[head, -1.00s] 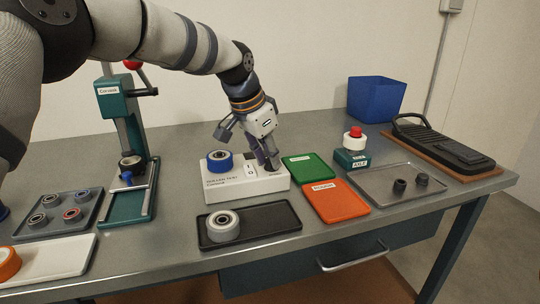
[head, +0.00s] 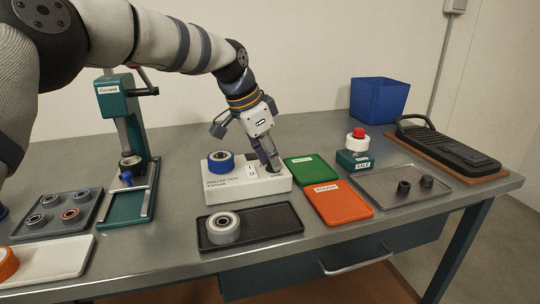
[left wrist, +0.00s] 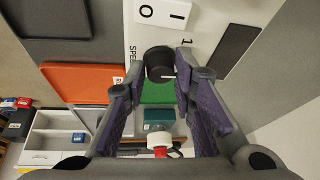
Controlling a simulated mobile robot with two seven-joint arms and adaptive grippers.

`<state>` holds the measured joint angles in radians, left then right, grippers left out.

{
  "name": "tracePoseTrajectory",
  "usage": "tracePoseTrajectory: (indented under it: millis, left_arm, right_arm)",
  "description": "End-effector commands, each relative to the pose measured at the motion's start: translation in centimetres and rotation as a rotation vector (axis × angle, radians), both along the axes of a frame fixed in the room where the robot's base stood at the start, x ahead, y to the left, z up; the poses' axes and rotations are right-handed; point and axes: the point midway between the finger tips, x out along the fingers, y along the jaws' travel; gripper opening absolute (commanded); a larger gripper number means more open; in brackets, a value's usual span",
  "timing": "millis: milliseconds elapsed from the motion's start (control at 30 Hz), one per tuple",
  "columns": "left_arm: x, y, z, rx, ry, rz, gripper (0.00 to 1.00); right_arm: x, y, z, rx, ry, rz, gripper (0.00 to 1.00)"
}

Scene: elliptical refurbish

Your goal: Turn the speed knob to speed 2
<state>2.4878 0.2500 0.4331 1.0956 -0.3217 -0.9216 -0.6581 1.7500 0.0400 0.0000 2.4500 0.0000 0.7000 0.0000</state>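The black speed knob (left wrist: 160,62) shows in the left wrist view, with a white pointer line on its side. It sits on the white roller test box (head: 225,184) beside a printed "1" and the word "SPEED". My left gripper (head: 271,167) points down at the right end of this box. In the left wrist view its two purple-padded fingers (left wrist: 161,64) stand on either side of the knob. They look parted, with a narrow gap on the left; contact on the right is unclear. In the head view the gripper hides the knob. My right gripper is not seen.
A white rocker switch (left wrist: 163,12) is on the box near the knob, and a blue roller (head: 221,161) stands at its left end. Green (head: 311,170) and orange (head: 340,203) trays lie right of the box. A black tray (head: 275,220) lies in front.

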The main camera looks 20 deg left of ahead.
Motion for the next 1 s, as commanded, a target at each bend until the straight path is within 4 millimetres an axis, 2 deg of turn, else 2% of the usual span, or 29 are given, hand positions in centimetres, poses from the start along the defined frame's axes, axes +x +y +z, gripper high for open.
tracePoseTrajectory:
  millis: [267, 367, 733, 867, 1000]
  left_arm:
    - [0.0, 0.0, 0.0, 0.001, 0.001, 0.0, 0.3]
    - [-0.1, 0.2, 0.7, 0.0, -0.002, 0.001, 0.3]
    - [-3.0, 2.3, 9.1, -0.001, -0.003, 0.002, 0.3]
    - [-3.5, 2.7, 10.6, 0.0, 0.0, 0.001, 0.3]
    - [-3.7, 2.8, 11.0, 0.001, 0.002, 0.001, 0.3]
  right_arm:
    - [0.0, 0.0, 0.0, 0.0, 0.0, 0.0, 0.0]
    - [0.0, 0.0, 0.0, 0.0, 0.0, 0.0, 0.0]
    - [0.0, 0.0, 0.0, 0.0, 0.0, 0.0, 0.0]
    - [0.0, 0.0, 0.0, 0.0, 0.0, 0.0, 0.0]
    - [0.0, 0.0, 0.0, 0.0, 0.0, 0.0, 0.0]
